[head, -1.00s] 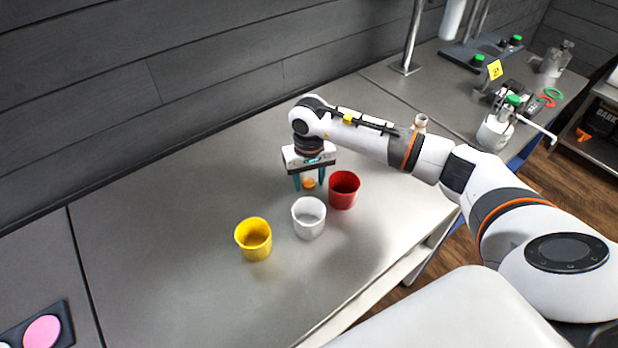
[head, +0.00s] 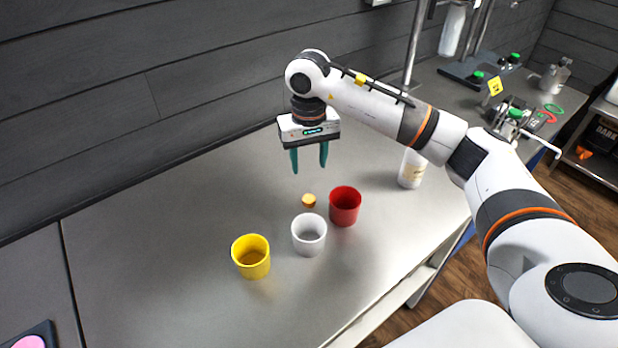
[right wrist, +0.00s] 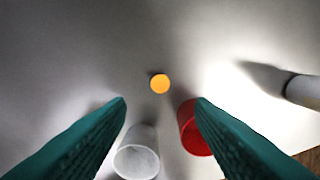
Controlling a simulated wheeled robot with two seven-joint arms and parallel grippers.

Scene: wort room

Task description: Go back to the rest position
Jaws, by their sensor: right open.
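My right gripper (head: 309,160) is open and empty, pointing down in the air above the grey table (head: 150,220). A small orange-topped round piece (head: 308,200) lies on the table below it; it also shows between the fingers in the right wrist view (right wrist: 160,84). A red cup (head: 344,207), a white cup (head: 308,243) and a yellow cup (head: 251,262) stand on the table in front of the gripper. My left gripper is not in view.
A white bottle (head: 411,170) stands behind the red cup, near my right forearm. Metal stands and green-capped bottles (head: 514,58) are at the far right. A dark tray with a pink disc (head: 30,342) is at the lower left.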

